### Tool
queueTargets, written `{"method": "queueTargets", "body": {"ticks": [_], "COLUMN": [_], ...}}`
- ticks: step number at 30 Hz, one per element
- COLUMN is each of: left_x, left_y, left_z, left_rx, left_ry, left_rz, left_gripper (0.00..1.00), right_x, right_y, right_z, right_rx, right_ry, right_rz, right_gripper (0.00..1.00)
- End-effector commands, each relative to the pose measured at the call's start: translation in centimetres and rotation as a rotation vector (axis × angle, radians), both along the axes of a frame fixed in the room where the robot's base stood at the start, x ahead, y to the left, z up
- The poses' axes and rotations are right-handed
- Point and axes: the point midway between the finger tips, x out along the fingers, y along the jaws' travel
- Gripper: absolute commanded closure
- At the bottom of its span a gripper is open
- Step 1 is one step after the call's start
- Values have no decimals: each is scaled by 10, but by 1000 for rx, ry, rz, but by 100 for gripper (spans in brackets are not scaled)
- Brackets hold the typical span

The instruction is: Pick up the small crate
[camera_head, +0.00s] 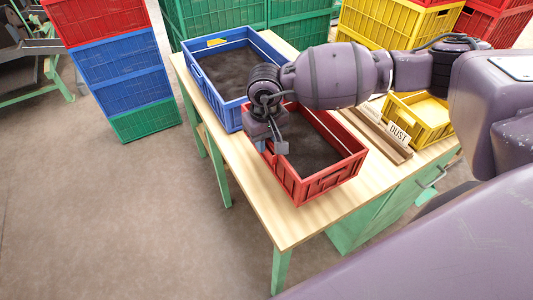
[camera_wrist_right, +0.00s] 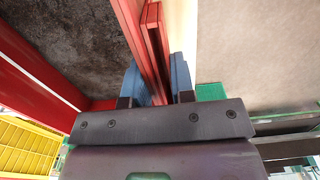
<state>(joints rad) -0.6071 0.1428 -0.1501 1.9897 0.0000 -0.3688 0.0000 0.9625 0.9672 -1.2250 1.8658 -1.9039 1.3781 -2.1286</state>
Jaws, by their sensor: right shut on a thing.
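A red crate (camera_head: 335,176) with dark grey granular contents is at the near part of the wooden table. My right gripper (camera_head: 273,147) is at its left long wall, pointing down. In the right wrist view the red wall (camera_wrist_right: 154,40) runs between the two blue-grey fingers (camera_wrist_right: 158,82), and the gripper is shut on it. I cannot tell whether the crate's base touches the table. My right arm crosses above the crate and hides part of its far end. My left gripper is not in view.
A larger blue crate (camera_head: 212,97) with dark contents stands behind the red one. A small yellow crate (camera_head: 425,136) and a "DUST" sign (camera_head: 398,133) are at the right. Bare tabletop (camera_head: 292,225) shows at the near corner. Stacked crates (camera_head: 122,75) stand on the floor.

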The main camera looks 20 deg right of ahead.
Motion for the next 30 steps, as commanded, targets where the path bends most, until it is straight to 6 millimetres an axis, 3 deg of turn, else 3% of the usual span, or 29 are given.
{"method": "queueTargets", "body": {"ticks": [6,15,21,30], "left_x": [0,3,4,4], "left_y": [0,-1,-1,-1], "left_z": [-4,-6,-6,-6], "left_rx": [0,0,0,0], "left_ry": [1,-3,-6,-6], "left_rz": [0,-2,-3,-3], "left_gripper": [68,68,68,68], "right_x": [1,1,0,0], "right_y": [0,0,0,0], "right_z": [56,110,127,131], "right_rx": [-1,-2,-1,-1], "right_ry": [-6,-4,-2,-1], "right_rz": [2,0,1,1], "right_gripper": [100,100,100,100]}}
